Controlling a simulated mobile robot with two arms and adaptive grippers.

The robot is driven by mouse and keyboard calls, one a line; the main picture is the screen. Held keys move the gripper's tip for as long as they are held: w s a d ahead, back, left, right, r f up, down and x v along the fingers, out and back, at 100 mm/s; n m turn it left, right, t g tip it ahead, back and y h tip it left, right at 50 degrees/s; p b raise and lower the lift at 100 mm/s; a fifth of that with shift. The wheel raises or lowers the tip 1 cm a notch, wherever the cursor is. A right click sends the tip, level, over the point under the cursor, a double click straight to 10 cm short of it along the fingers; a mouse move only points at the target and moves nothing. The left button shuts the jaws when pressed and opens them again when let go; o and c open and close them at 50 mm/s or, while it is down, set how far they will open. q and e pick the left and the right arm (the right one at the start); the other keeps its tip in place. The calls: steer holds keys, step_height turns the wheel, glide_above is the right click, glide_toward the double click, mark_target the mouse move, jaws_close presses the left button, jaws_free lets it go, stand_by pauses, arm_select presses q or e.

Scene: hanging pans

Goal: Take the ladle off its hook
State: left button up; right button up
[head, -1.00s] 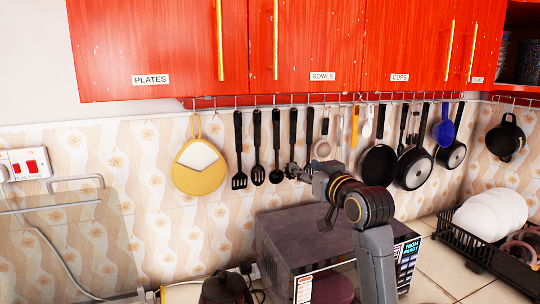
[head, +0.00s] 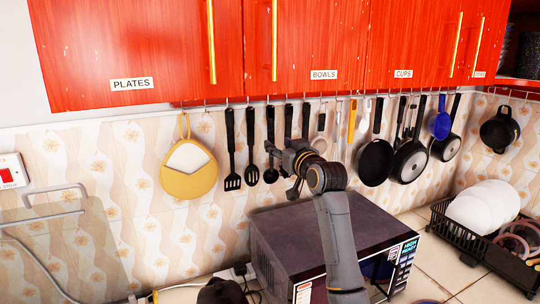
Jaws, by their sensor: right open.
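The ladle (head: 270,125) is black and hangs upright from the rail by its handle, between a slotted black spoon (head: 252,150) and another black-handled utensil. Its small bowl shows low down near my fingers. My right gripper (head: 277,168) is open and stands at the lower part of the ladle, with one finger by the handle and the other lower right. The fingers partly hide the ladle, so I cannot tell whether they touch it. My left gripper is not in view.
Several pans, including a dark one (head: 374,162), hang to the right. Red cupboards (head: 150,45) are above the rail. A microwave (head: 310,225) stands below, beside a dish rack (head: 462,243).

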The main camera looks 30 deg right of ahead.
mark_target(272, 139)
steer(key=shift+w+d+r+p, duration=0.15)
steer(key=shift+w+r+p, duration=0.1)
steer(key=shift+w+p, duration=0.5)
steer(key=w, duration=0.1)
steer(key=w+p, duration=0.1)
steer(key=w, duration=0.1)
steer(key=shift+d+f+p, duration=0.15)
steer(key=shift+f+p, duration=0.1)
steer(key=shift+p, duration=0.15)
steer(key=shift+w+f, duration=0.1)
steer(key=shift+w, duration=0.2)
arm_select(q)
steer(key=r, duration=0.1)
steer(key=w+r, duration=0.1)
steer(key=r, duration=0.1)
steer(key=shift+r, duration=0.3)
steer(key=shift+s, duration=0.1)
arm_select(e)
steer(key=shift+c, duration=0.2)
jaws_close()
